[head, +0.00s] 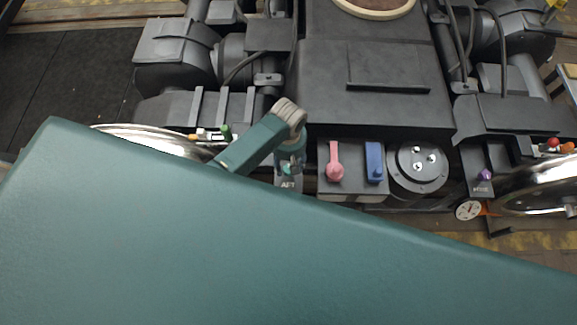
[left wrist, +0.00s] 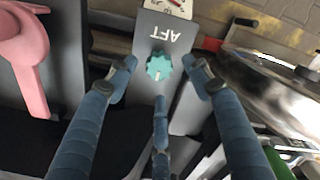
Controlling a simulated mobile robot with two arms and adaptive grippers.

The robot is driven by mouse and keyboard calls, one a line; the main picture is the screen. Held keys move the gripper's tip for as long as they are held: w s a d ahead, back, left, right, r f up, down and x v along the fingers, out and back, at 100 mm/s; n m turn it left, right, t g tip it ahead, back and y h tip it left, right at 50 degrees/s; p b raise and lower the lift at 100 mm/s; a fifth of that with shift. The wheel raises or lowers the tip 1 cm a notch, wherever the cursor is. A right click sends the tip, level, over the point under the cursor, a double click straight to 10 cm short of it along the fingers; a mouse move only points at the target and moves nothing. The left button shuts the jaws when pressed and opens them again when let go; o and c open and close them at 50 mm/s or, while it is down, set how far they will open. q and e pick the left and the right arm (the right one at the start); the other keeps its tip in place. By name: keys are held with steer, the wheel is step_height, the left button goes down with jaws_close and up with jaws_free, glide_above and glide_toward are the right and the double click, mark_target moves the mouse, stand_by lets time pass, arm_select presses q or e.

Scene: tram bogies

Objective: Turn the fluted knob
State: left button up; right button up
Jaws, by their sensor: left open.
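The teal fluted knob (left wrist: 158,66) sits on a grey panel marked AFT in the left wrist view. A pale line shows on its face. In the head view the knob (head: 289,170) is small and partly covered by my left gripper (head: 291,160). In the left wrist view the left gripper (left wrist: 160,72) is open, with two blue fingers on either side of the knob and a third below it. The fingertips look apart from the knob; their height over it is hard to judge. My right gripper is not in view.
A pink lever (head: 335,170), a blue handle (head: 375,165) and a round bolted cover (head: 418,168) stand right of the knob. A purple knob (head: 485,175) and a dial (head: 468,210) are farther right. A shiny wheel (left wrist: 285,88) lies right of the panel.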

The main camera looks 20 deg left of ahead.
mark_target(289, 170)
arm_select(q)
steer(key=shift+f, duration=1.5)
steer(key=shift+c, duration=0.5)
steer(key=c, duration=1.1)
steer(key=shift+o, duration=0.2)
steer(key=shift+m, duration=0.3)
